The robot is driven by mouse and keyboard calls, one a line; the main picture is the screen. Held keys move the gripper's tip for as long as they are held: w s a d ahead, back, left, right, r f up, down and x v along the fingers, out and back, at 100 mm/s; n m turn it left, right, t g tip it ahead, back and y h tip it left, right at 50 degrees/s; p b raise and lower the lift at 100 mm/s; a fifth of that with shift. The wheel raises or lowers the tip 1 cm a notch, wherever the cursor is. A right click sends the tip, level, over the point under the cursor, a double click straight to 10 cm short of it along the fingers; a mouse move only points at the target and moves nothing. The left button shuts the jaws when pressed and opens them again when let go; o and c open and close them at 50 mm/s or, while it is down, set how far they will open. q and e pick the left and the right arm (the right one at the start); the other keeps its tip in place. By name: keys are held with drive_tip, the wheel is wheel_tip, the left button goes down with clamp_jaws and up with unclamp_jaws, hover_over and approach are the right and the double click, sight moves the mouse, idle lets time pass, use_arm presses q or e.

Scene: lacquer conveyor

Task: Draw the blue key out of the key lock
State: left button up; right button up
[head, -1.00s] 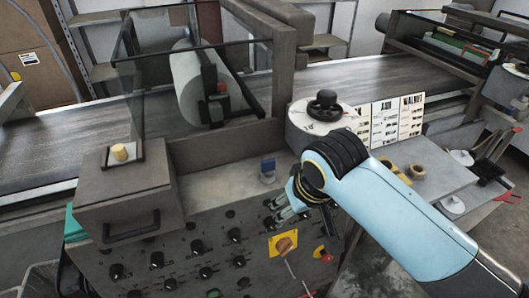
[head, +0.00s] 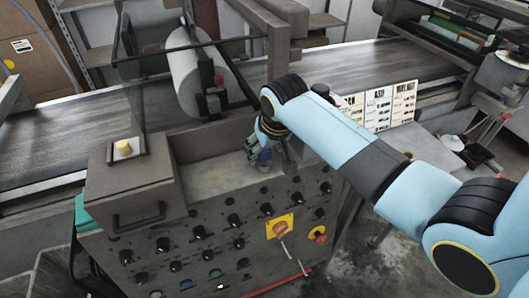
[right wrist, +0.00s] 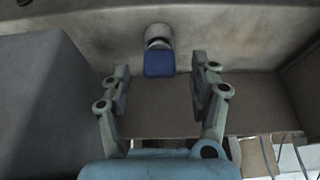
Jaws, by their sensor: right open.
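The blue key (right wrist: 159,64) shows in the right wrist view as a blue block in front of the round, pale metal key lock (right wrist: 158,36). Key and lock meet in that view. My right gripper (right wrist: 161,76) is open, one finger on each side of the key, with gaps between the fingers and the key. In the head view my right gripper (head: 260,160) is over the recessed shelf of the control console and hides the key and lock. My left gripper is not in view.
The console front (head: 200,255) carries several black knobs and a yellow plate (head: 281,226) with an orange-brown handle. A raised box (head: 132,185) with a yellow button stands left of the shelf. A conveyor belt (head: 70,128) runs behind, and a glass guard rises there.

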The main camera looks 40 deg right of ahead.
sight(266, 152)
drive_tip(key=shift+x, duration=1.65)
drive_tip(key=shift+s, duration=0.1)
clamp_jaws()
